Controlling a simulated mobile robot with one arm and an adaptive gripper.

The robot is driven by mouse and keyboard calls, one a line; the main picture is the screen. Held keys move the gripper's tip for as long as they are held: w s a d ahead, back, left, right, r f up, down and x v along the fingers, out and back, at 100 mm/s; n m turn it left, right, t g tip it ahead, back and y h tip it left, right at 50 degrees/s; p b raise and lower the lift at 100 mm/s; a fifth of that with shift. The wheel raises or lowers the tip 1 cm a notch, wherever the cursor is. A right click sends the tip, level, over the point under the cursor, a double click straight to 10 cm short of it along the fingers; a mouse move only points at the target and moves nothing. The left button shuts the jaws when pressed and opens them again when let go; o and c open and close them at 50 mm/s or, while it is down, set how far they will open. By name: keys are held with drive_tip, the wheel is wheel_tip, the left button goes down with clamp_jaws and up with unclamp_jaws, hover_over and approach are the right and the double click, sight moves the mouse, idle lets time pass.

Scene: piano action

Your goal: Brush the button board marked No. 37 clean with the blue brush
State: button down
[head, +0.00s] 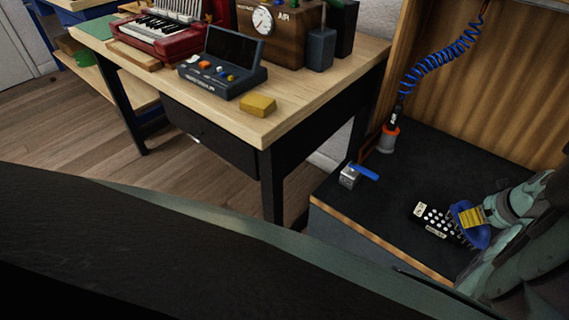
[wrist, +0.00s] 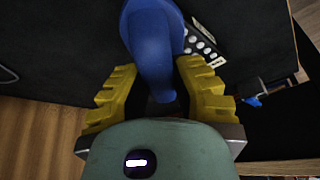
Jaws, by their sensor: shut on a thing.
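The button board (head: 433,220), black with rows of white buttons and pale labels, lies on the black bench top at the lower right of the head view. Its label number is too small to read. In the wrist view part of the board (wrist: 200,42) shows beyond the brush. My gripper (head: 470,215) is shut on the blue brush (head: 481,236), which is over the right end of the board and hides that part. In the wrist view the brush (wrist: 152,45) sits between the yellow fingers of my gripper (wrist: 160,95). The bristles are hidden, so I cannot tell whether they touch the board.
A small metal valve with a blue lever (head: 358,175) stands left of the board. A coiled blue hose (head: 430,62) hangs to a nozzle at the back. A wooden table (head: 300,95) at left holds a yellow sponge (head: 258,105) and a dark case (head: 222,78).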

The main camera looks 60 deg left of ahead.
drive_tip(key=shift+s+a+p, duration=0.35)
drive_tip(key=shift+s+a, duration=0.1)
drive_tip(key=shift+a, duration=1.15)
drive_tip(key=shift+s+a+p, duration=0.35)
drive_tip(key=shift+s+a, duration=0.15)
drive_tip(key=shift+a, duration=1.05)
drive_tip(key=shift+s+a+p, duration=0.35)
drive_tip(key=shift+s+a, duration=0.1)
drive_tip(key=shift+a, duration=1.15)
drive_tip(key=shift+r, duration=0.15)
drive_tip(key=shift+r+p, duration=1.75)
drive_tip(key=shift+r, duration=1.15)
drive_tip(key=shift+r+p, duration=0.85)
drive_tip(key=shift+r, duration=0.65)
